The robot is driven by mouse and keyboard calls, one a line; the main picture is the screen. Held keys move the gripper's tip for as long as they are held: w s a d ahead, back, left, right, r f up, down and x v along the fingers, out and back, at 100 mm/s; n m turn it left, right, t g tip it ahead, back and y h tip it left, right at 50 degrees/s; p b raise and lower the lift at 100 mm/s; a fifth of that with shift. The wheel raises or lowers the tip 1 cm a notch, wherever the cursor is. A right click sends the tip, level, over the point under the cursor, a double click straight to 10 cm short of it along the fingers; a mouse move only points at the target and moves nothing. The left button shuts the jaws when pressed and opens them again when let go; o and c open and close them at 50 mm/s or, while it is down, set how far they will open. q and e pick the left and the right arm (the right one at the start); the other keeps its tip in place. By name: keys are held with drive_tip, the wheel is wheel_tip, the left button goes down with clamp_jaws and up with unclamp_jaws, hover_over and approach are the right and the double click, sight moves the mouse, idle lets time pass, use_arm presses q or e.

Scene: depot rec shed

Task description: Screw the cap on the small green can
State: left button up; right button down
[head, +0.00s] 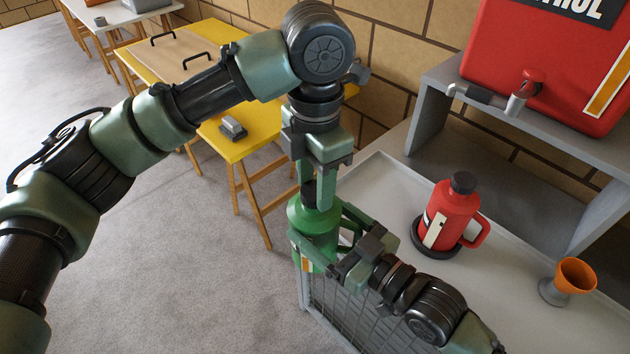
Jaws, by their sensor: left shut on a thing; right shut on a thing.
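The small green can (312,217) is upright, just off the left edge of the grey worktop. It has an orange and white marking low on its side. My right gripper (330,245) is shut on the can's side from the right. My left gripper (309,182) points down above the can and is shut on the dark cap (310,195) at the can's top. The fingers partly hide the cap, and I cannot tell how far it is on the thread.
A red can with a black cap (453,215) stands on a black ring on the grey worktop (385,180). An orange funnel (573,277) stands at the right. A big red petrol tank (560,60) with a tap sits on a grey shelf (445,95). A yellow table (235,148) stands behind.

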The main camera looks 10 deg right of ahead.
use_arm(q)
drive_tip(key=o, duration=1.3)
drive_tip(key=shift+r, duration=0.1)
drive_tip(key=shift+r, duration=2.25)
drive_tip(key=shift+c, duration=0.4)
